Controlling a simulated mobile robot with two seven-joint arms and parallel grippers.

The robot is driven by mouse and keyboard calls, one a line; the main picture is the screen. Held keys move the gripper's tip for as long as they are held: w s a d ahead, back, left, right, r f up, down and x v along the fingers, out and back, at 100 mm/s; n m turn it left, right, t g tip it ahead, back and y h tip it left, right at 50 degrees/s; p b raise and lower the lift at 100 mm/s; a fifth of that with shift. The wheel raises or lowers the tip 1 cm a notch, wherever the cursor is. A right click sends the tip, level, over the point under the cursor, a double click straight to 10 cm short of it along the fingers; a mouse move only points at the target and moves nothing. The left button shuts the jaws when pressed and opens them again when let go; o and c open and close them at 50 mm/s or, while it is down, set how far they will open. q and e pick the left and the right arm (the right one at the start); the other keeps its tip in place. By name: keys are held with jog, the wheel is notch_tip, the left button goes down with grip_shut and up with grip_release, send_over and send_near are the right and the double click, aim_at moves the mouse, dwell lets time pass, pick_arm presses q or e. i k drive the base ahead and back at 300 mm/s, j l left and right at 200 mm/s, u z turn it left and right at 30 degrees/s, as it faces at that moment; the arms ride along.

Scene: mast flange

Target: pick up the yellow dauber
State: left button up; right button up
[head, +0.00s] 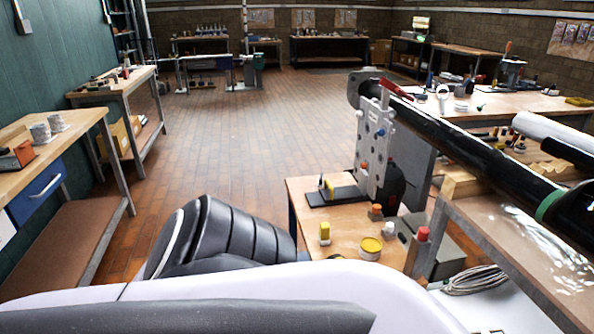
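A small upright yellow piece (324,230), which looks like the yellow dauber, stands on a small wooden table (300,215) in the head view. A round tin with a yellow top (370,246) stands to its right. Another thin yellow piece (330,188) stands on a black tray (338,197) further back on the same table. Neither of my grippers is in view. My own white and dark arm parts fill the bottom of the picture and hide the table's near edge.
An orange block (375,211) and a red-capped bottle (421,240) stand nearby. Workbenches line the left and back. The tiled floor (240,135) between is clear.

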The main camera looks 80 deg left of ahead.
aim_at(324, 236)
jog(key=u, duration=2.3)
jog(key=z, duration=1.3)
jog(key=u, duration=1.3)
jog(key=i+l, duration=0.1)
jog(key=z, duration=0.05)
